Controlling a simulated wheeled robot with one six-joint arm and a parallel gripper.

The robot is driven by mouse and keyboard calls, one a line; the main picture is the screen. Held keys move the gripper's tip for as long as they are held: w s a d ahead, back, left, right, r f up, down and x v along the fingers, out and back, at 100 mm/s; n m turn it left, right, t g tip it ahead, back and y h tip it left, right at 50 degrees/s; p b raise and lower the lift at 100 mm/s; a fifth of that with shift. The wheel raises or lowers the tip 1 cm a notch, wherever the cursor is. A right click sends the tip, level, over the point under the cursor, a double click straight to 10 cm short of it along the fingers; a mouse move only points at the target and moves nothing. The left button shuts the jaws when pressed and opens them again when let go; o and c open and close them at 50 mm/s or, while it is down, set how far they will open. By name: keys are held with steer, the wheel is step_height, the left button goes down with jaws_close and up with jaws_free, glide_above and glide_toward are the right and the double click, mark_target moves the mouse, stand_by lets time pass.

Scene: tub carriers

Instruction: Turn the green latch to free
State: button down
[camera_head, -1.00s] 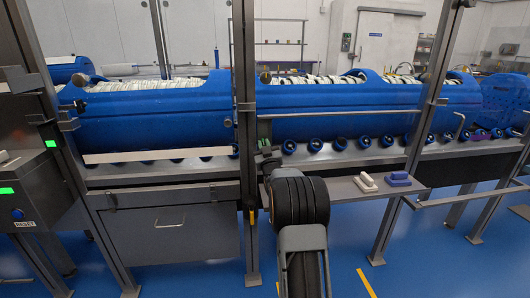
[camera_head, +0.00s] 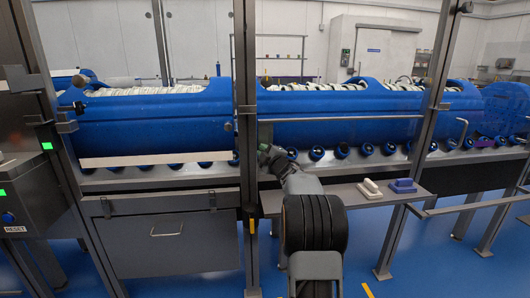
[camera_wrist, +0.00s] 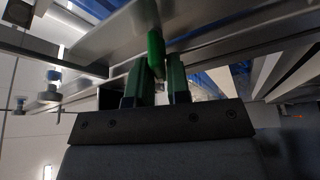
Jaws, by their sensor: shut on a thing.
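The green latch (camera_wrist: 156,52) is a short, rounded handle standing out from a grey metal bar in the wrist view. Its near end lies between the two dark, greenish fingers of my gripper (camera_wrist: 158,84), which is shut on it. In the head view my gripper (camera_head: 266,152) is at the dark upright post, just right of it and in front of the blue tubs. The latch is too small and covered there to make out clearly, so I cannot tell its exact angle.
Blue tubs (camera_head: 340,130) lie behind the metal frame, above a row of blue rollers. A dark post (camera_head: 246,190) stands close left of my gripper. A shelf to the right carries a white block (camera_head: 370,189) and a blue-purple block (camera_head: 403,186). Blue floor is open at right.

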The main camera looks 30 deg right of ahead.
steer(key=shift+f+n+g+y+p, duration=0.15)
steer(key=shift+n+g+p, duration=0.3)
steer(key=shift+n, duration=0.7)
steer(key=shift+r+n+g+y+p, duration=0.1)
steer(key=shift+n+g+y+p, duration=0.3)
steer(key=shift+n, duration=0.75)
steer(key=shift+f, duration=0.1)
steer(key=c, duration=1.1)
jaws_free()
steer(key=s, duration=1.4)
steer(key=shift+a+p, duration=0.4)
steer(key=shift+w, duration=0.1)
